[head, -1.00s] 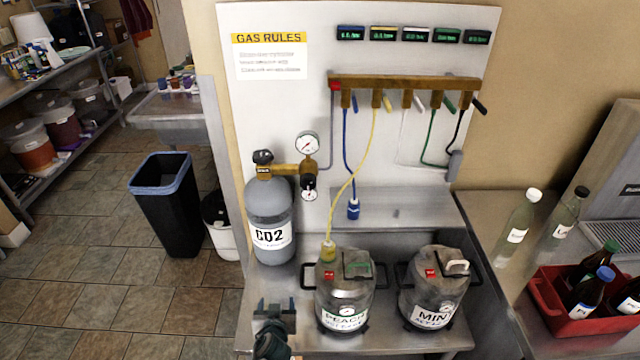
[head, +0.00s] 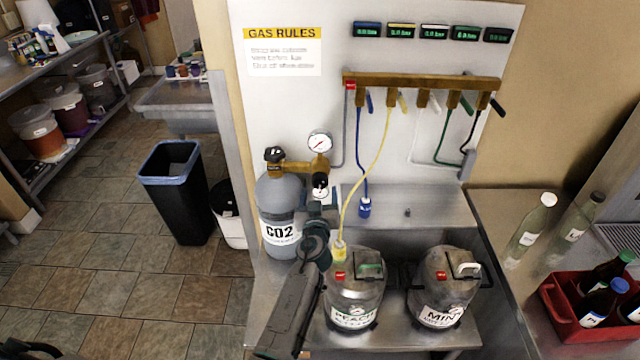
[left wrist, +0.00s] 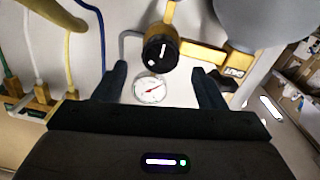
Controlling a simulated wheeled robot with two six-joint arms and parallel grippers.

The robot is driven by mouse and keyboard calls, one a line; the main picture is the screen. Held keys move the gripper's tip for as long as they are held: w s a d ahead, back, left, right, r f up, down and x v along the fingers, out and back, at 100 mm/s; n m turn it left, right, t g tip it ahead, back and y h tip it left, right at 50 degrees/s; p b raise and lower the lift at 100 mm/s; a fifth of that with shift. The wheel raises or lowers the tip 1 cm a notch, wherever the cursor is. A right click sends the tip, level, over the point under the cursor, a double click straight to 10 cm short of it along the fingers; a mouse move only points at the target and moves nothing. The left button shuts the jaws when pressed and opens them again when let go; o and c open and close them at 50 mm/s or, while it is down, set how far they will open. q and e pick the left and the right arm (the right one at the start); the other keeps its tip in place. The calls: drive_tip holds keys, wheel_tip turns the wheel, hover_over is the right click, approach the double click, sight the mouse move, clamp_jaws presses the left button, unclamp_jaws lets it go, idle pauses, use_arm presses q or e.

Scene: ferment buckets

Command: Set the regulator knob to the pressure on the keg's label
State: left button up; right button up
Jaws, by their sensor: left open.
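The regulator (head: 318,162) sits beside the grey CO2 cylinder (head: 278,205), with a large white gauge (head: 320,142) on top. The PEACH keg (head: 355,285) and MINT keg (head: 445,280) have labels whose small print is unreadable. My right gripper is not in view.
A yellow hose (head: 362,165) runs from the manifold (head: 420,84) to the PEACH keg, close right of the regulator. A blue hose ends in a loose blue connector (head: 364,207). The GAS RULES sign (head: 283,52) is too blurred to read. A red bottle crate (head: 562,317) stands right.

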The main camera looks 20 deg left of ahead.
sight(320, 184)
use_arm(q)
drive_tip(key=x, duration=0.5)
drive_tip(key=shift+f, duration=0.1)
drive_tip(key=c, duration=1)
